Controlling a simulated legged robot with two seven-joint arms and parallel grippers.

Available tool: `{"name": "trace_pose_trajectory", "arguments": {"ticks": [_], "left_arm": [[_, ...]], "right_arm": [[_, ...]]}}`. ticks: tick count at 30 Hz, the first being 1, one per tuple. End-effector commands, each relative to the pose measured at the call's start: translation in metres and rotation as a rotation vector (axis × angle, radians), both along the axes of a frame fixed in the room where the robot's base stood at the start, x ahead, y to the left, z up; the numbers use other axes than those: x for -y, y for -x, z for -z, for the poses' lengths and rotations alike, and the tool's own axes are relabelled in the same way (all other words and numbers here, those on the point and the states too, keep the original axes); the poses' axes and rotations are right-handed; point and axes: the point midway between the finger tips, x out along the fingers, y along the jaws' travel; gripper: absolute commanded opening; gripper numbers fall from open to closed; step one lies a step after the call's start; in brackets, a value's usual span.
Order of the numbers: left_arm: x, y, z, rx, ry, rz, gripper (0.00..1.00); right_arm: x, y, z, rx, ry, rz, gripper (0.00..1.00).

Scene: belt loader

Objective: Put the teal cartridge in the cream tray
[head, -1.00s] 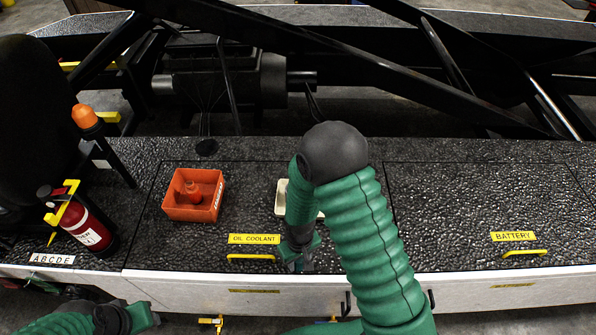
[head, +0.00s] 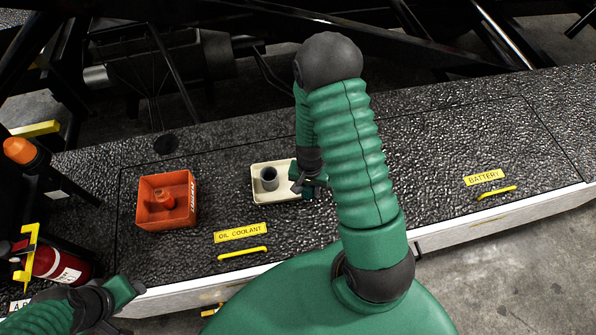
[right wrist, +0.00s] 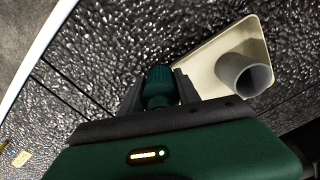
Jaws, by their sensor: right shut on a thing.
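The teal cartridge (right wrist: 158,84) is held between the fingers of my right gripper (right wrist: 160,92), with its ribbed end showing in the right wrist view. My right gripper (head: 301,186) is at the right end of the cream tray (head: 284,193) in the head view. In the wrist view the tray (right wrist: 206,62) lies beyond and right of the cartridge. I cannot tell the cartridge's height above it. A hollow grey cylinder (head: 269,178) stands in the tray. My left gripper (head: 128,290) is at the lower left, away from the tray; its jaws do not show clearly.
An orange-red bin (head: 150,217) with a red bottle (head: 166,197) inside stands left of the tray. A fire extinguisher (head: 58,265) and an orange beacon (head: 19,150) are at far left. The deck toward the battery label (head: 484,177) is clear.

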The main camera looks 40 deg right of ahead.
Motion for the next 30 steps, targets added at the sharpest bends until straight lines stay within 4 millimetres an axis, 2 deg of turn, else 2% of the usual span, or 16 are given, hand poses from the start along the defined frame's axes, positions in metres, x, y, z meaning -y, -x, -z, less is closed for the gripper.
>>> {"name": "trace_pose_trajectory", "arguments": {"ticks": [6, 13, 18, 20, 28, 29, 30], "left_arm": [[0.000, 0.000, -0.016, 0.000, 0.000, -0.001, 0.47], [0.000, 0.000, -0.023, 0.000, 0.000, -0.001, 0.47], [0.000, 0.000, -0.034, 0.000, 0.000, 0.000, 0.47], [0.000, 0.000, -0.035, 0.000, 0.000, 0.000, 0.47], [0.000, 0.000, -0.031, 0.000, 0.000, 0.000, 0.47], [0.000, 0.000, -0.031, 0.000, 0.000, -0.001, 0.47], [0.000, 0.000, -0.032, 0.000, 0.000, 0.000, 0.47]], "right_arm": [[0.021, -0.047, 0.003, 0.001, 0.000, -0.004, 0.00], [0.035, -0.074, 0.007, 0.001, -0.001, -0.003, 0.00], [0.034, -0.074, 0.036, -0.004, -0.004, -0.003, 0.00], [0.035, -0.075, 0.042, 0.000, -0.002, -0.003, 0.00], [0.034, -0.075, 0.045, 0.001, -0.001, -0.003, 0.00], [0.034, -0.075, 0.046, 0.001, -0.001, -0.004, 0.40], [0.034, -0.075, 0.045, 0.001, -0.001, -0.003, 0.45]]}}
